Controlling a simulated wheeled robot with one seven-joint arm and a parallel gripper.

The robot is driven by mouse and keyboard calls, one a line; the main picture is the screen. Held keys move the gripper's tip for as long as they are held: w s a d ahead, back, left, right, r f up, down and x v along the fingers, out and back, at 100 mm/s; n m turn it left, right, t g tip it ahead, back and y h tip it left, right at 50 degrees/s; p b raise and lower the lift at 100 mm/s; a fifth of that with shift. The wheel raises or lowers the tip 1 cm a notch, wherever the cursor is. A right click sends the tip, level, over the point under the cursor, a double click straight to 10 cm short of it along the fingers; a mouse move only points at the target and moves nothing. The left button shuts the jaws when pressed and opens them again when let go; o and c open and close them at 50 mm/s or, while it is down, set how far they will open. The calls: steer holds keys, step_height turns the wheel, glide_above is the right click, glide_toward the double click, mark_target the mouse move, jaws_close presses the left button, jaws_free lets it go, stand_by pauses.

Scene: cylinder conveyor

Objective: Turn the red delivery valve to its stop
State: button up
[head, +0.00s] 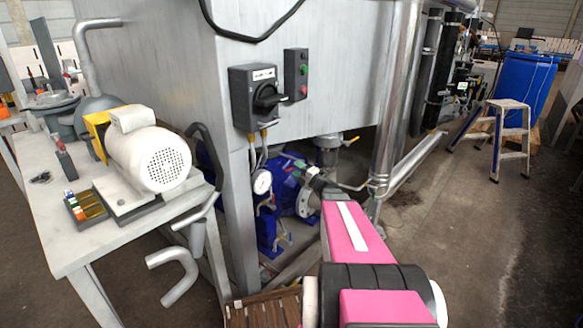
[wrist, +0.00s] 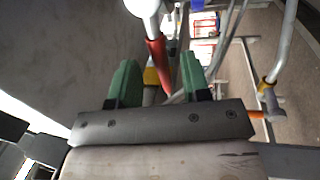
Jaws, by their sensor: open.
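A red lever-like bar (wrist: 155,52), which looks like the red delivery valve's handle, shows in the wrist view below a pale round part (wrist: 142,5). My gripper (wrist: 158,60) has two green fingers spread apart, and the red bar's lower end lies between them in the picture. A gap shows on both sides, so I see no grip on it; its depth relative to the fingers is unclear. In the head view my pink arm reaches toward the blue pump (head: 285,190), and the valve cannot be made out clearly there.
A round gauge (head: 262,182) sits beside the pump, under a black switch box (head: 257,97) on the grey tank. Another orange-handled valve (wrist: 256,113) is right of my gripper. A workbench (head: 80,235) stands left; a stepladder (head: 508,125) stands right on open floor.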

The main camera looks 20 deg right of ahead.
steer(key=v, duration=0.6)
steer(key=shift+s, duration=0.15)
steer(key=s+a+f+n+g, duration=0.4)
steer(key=a+n+g, duration=0.3)
steer(key=n, duration=0.5)
steer(key=s+a+f+n+g, duration=0.3)
steer(key=s+a+n+g, duration=0.2)
steer(key=a+n, duration=0.55)
steer(key=s+f+n+g+h, duration=0.1)
steer(key=s+n+h, duration=0.4)
steer(key=n, duration=0.7)
steer(key=s+d+f+n+g+h, duration=0.1)
steer(key=s+n+g+h, duration=0.3)
steer(key=n, duration=0.9)
steer(key=shift+s+d+f+h, duration=0.25)
steer(key=shift+s+f+h, duration=0.35)
steer(key=shift+h, duration=0.4)
steer(key=shift+c, duration=0.3)
